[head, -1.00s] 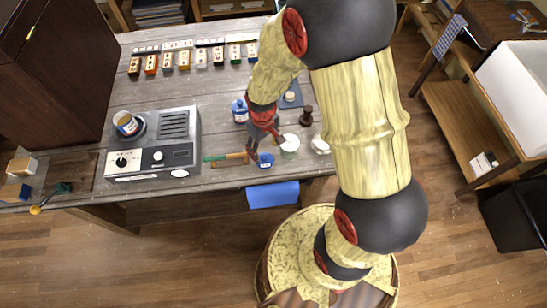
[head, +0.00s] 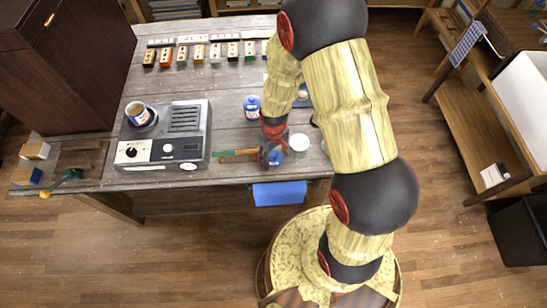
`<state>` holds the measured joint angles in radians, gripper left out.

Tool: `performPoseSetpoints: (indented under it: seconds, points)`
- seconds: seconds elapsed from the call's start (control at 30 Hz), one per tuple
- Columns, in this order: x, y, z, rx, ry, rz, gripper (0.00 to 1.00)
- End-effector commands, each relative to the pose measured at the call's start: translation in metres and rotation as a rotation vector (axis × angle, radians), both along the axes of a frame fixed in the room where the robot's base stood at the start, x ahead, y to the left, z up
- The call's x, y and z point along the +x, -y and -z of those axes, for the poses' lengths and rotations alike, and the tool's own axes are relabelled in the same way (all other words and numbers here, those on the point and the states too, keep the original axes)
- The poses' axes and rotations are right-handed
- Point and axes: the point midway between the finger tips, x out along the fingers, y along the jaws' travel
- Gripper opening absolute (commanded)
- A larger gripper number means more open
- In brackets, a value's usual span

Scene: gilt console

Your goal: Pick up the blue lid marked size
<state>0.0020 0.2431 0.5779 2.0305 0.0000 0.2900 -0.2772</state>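The blue lid (head: 276,158) lies near the front edge of the workbench in the head view, small and partly covered by my gripper. Any size marking on it is too small to read. My gripper (head: 273,154) points down at the lid, its dark fingers apart, one to each side of it. I cannot tell whether they touch the lid. A white-topped jar (head: 299,144) stands just right of my gripper. A blue-and-white jar (head: 252,106) stands behind it.
Green- and brown-handled tools (head: 236,154) lie just left of the lid. A grey appliance (head: 164,137) with a cup (head: 137,113) stands further left. My arm hides the bench's right side.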

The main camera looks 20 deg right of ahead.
Motion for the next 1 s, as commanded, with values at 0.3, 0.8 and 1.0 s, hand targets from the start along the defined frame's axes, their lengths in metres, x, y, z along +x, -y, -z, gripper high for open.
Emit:
performPoseSetpoints:
  seconds: [0.3, 0.8, 1.0]
  points:
    - [0.000, 0.000, 0.000, 0.000, 0.000, 0.000, 0.43]
    - [0.001, 0.000, -0.005, 0.000, 0.002, 0.000, 0.36]
    - [0.002, 0.000, -0.026, 0.000, 0.005, 0.000, 0.36]
